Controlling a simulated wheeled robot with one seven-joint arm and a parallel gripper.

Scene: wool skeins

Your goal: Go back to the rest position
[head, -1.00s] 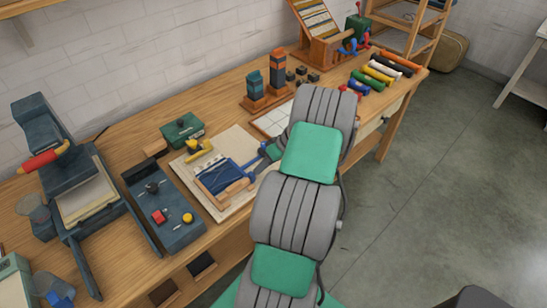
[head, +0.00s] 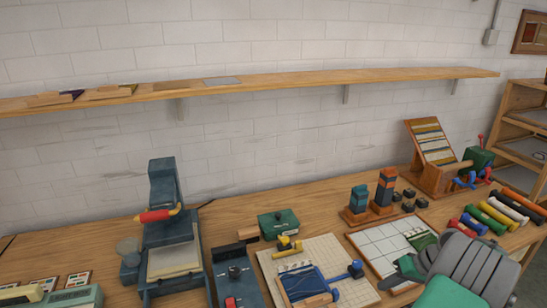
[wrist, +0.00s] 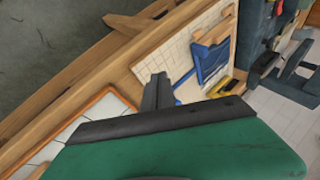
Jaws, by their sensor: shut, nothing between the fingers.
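My gripper (head: 398,274) is at the lower right of the head view, in front of the white tiled board on the workbench (head: 115,232). Its dark fingers are together and hold nothing. In the wrist view the gripper (wrist: 158,90) shows beyond the green and black part of my arm. The cream board (wrist: 150,62) lies past it there, with a blue piece (wrist: 211,62) on it. My arm hides part of the bench's front right. I cannot tell the height of the fingers above the bench.
A dark press with a red handle (head: 155,215) stands at left. Two upright stacks (head: 386,190) stand behind the tiled board (head: 385,240). Coloured rolls (head: 495,217) lie at right, by a wooden rack (head: 433,150). A shelf (head: 270,82) runs along the wall.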

